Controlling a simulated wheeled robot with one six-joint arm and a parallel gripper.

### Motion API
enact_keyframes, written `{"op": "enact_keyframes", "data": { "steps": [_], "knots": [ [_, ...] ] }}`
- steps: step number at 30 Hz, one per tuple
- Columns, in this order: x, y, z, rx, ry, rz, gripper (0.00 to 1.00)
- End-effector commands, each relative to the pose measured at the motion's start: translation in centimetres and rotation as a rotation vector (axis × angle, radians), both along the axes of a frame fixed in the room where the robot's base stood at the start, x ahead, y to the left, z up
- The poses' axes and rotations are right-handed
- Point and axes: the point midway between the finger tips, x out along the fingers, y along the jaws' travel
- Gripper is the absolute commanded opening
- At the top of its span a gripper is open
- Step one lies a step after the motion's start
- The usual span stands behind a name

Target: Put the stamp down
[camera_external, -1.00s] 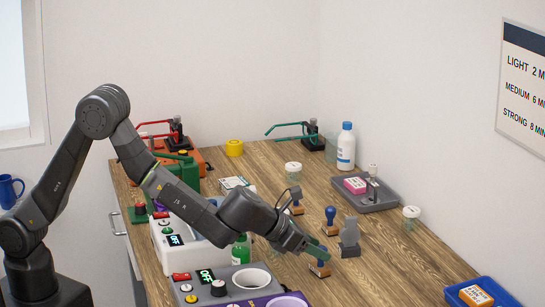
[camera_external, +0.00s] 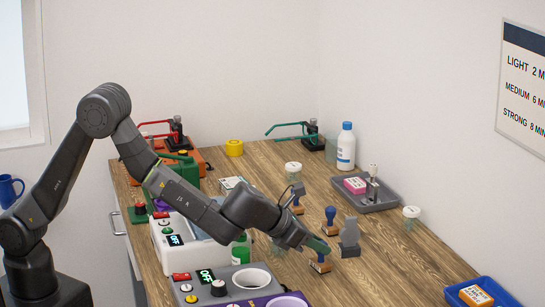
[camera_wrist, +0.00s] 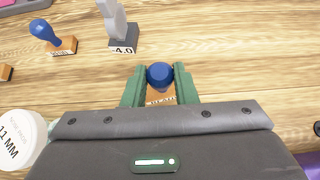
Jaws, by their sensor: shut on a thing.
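My gripper (camera_external: 319,249) is shut on a stamp with a wooden base (camera_external: 320,267), at the front middle of the wooden table. In the wrist view, the stamp's round blue handle top (camera_wrist: 160,74) sits between the green fingers of my gripper (camera_wrist: 159,84). Part of its wooden base with a printed label shows below the handle. The stamp looks upright. Its underside is hidden, so I cannot tell whether it touches the table or hangs just above it.
Another blue-handled stamp (camera_external: 331,216) and a grey stamp (camera_external: 349,238) stand just behind. A grey tray (camera_external: 378,205) lies further back, and a blue tray (camera_external: 503,296) at the front right. A grey device (camera_external: 238,291) is close on the left. Bare table (camera_external: 400,270) lies to the right.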

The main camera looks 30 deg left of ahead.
Motion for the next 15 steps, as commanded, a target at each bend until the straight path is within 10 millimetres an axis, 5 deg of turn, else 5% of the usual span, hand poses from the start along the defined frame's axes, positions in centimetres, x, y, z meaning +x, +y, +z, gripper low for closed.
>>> {"op": "enact_keyframes", "data": {
  "steps": [9, 15],
  "knots": [
    [-0.1, -0.1, 6.9, -0.004, 0.000, 0.000, 0.03],
    [0.0, 0.0, 8.7, -0.002, 0.000, 0.000, 0.03]
  ]
}}
